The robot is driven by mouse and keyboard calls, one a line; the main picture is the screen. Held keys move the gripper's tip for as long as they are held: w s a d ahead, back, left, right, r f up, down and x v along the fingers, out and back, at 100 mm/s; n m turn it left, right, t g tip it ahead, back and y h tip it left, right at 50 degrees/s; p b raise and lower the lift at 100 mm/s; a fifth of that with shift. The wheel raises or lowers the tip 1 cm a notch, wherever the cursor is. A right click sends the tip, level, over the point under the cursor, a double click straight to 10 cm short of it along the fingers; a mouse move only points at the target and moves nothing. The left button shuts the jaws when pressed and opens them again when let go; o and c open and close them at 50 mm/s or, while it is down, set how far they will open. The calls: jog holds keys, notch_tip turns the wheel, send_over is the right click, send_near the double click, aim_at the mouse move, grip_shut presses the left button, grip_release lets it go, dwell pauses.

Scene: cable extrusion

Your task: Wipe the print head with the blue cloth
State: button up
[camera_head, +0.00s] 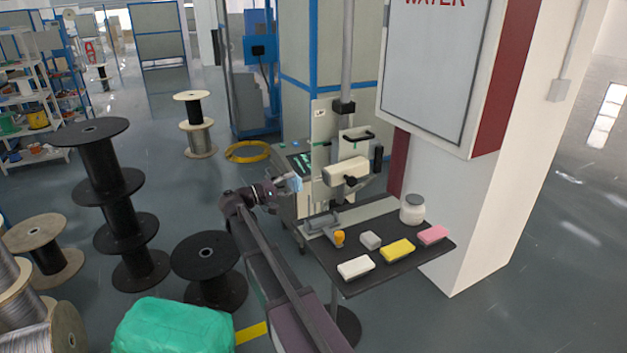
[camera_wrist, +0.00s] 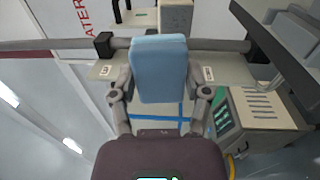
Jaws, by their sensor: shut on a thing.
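My gripper (camera_wrist: 160,92) is shut on the blue cloth (camera_wrist: 158,62), a folded light-blue pad held upright between the two fingers. In the head view, my gripper (camera_head: 284,187) and the cloth (camera_head: 297,183) are just left of the machine on its stand. The beige block with black handles (camera_head: 346,172), which appears to be the print head, is right of the cloth, with a visible gap in the head view. The block also shows at the top of the wrist view (camera_wrist: 176,17), partly hidden behind the cloth.
A control panel (camera_head: 300,162) is behind my gripper. Black spools (camera_head: 120,215) and a green bundle (camera_head: 172,327) stand left.

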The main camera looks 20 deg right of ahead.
aim_at(325, 173)
jog(key=shift+d, duration=0.1)
jog(key=shift+d, duration=3.4)
jog(key=shift+w+d+r, duration=0.1)
jog(key=shift+d+r, duration=0.05)
jog(key=shift+d, duration=0.85)
notch_tip(325, 173, down, 4)
jog(key=b, duration=0.4)
jog(key=shift+d, duration=0.1)
jog(key=shift+d, duration=0.1)
jog(key=shift+r, duration=0.1)
jog(key=shift+a+r+p, duration=0.2)
jog(key=shift+r+p, duration=1.75)
jog(key=shift+p, duration=0.1)
